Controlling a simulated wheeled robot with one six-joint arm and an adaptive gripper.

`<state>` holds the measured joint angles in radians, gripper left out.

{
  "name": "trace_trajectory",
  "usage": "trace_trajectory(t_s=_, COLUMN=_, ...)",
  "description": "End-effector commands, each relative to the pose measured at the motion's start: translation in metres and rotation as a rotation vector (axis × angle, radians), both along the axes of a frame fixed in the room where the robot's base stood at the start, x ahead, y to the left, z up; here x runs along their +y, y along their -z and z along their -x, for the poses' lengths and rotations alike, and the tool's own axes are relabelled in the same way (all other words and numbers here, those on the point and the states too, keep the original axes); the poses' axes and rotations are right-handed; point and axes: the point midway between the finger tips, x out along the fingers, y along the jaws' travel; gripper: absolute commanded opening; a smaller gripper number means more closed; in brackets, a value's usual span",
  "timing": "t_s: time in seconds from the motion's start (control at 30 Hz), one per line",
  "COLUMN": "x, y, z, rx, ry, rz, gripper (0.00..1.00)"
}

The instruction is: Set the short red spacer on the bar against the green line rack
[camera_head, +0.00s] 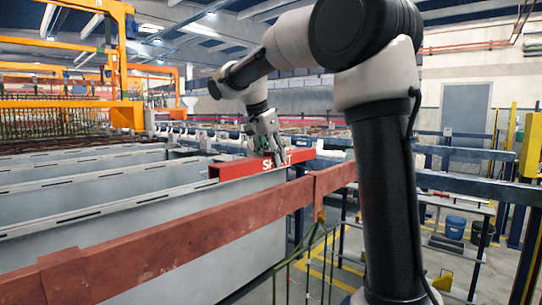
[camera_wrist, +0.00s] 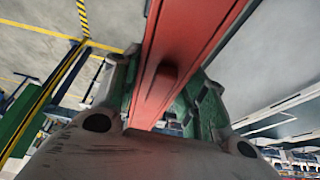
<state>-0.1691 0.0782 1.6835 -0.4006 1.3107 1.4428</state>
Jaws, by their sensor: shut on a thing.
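The short red spacer (camera_head: 236,168) is a bright red beam with white lettering on its side, partly covered by my fingers. My gripper (camera_head: 275,155) is shut on it near the middle, from above. In the wrist view the spacer (camera_wrist: 187,35) runs lengthwise between the fingers of my gripper (camera_wrist: 163,95), with a small raised block on top. A worn brownish-red bar (camera_head: 200,229) crosses the foreground, apart from the spacer in the picture. A rack of thin greenish rods (camera_head: 305,265) hangs at the bar's right part; I cannot tell whether it is the green line rack.
Long grey open tanks (camera_head: 125,215) lie behind the bar. Blue rails (camera_head: 460,183) and a yellow post (camera_head: 529,150) stand at the right. Orange gantry frames (camera_head: 75,105) stand at the back left. Blue buckets (camera_head: 455,227) sit on the floor at the right.

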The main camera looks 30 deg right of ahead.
Motion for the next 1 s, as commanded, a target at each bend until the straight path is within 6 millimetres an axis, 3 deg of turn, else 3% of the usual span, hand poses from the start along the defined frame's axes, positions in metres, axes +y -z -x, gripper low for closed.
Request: trace_trajectory(t_s=1.0, x=0.000, y=0.083, z=0.000, rx=0.002, ry=-0.001, rz=0.001, gripper=0.15)
